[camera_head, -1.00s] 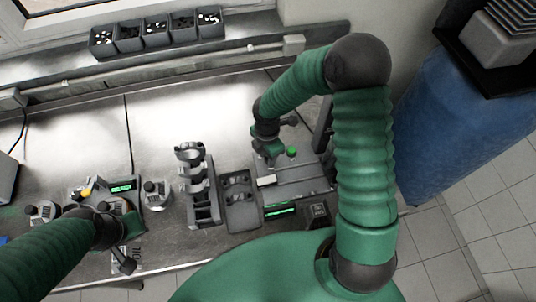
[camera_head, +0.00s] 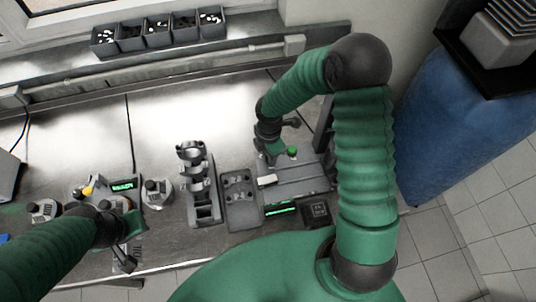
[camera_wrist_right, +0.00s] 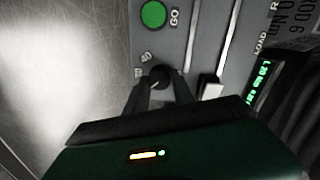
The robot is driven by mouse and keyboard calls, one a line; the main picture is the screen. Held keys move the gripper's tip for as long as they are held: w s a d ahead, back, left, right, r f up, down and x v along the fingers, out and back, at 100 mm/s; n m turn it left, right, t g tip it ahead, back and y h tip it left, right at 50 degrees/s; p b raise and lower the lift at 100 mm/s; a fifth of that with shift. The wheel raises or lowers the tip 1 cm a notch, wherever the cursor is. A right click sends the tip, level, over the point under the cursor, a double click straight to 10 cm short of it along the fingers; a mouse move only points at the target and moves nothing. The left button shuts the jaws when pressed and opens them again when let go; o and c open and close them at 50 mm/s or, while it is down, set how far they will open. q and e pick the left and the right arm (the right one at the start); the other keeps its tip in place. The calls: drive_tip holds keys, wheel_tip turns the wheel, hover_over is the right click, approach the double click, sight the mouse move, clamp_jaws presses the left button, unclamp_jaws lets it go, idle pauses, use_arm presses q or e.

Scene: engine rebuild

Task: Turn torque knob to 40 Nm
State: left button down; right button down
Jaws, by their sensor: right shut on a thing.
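The torque knob (camera_wrist_right: 160,75) is a small dark round knob on a grey panel in the right wrist view. Small printed numbers beside it are partly covered and too blurred to read surely. My right gripper (camera_wrist_right: 160,88) is shut on the knob, one finger on each side. In the head view my right gripper (camera_head: 273,153) is over the left part of the grey machine (camera_head: 300,180), and the knob is hidden there. My left gripper (camera_head: 132,243) is at the lower left, above the bench; its jaw opening is unclear.
A green GO button (camera_wrist_right: 153,14) and a pale lever (camera_wrist_right: 212,88) sit near the knob. A green display (camera_wrist_right: 260,80) is too blurred to read. A grey tray (camera_head: 240,212) and a rack (camera_head: 203,212) stand left of the machine. Small bins (camera_head: 157,30) line the back ledge.

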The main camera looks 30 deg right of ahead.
drive_tip(key=m, duration=0.5)
drive_tip(key=shift+w+d, duration=0.1)
drive_tip(key=shift+d, duration=0.1)
drive_tip(key=m, duration=0.4)
drive_tip(key=shift+m+p, duration=0.3)
drive_tip(key=m, duration=0.5)
drive_tip(key=shift+s+f+m, duration=0.1)
drive_tip(key=shift+m, duration=0.95)
drive_tip(key=shift+s+f+m, duration=0.1)
drive_tip(key=shift+m, duration=0.95)
drive_tip(key=shift+s, duration=0.1)
drive_tip(key=c, duration=1.3)
unclamp_jaws()
drive_tip(key=shift+o, duration=1.1)
drive_tip(key=shift+r, duration=0.1)
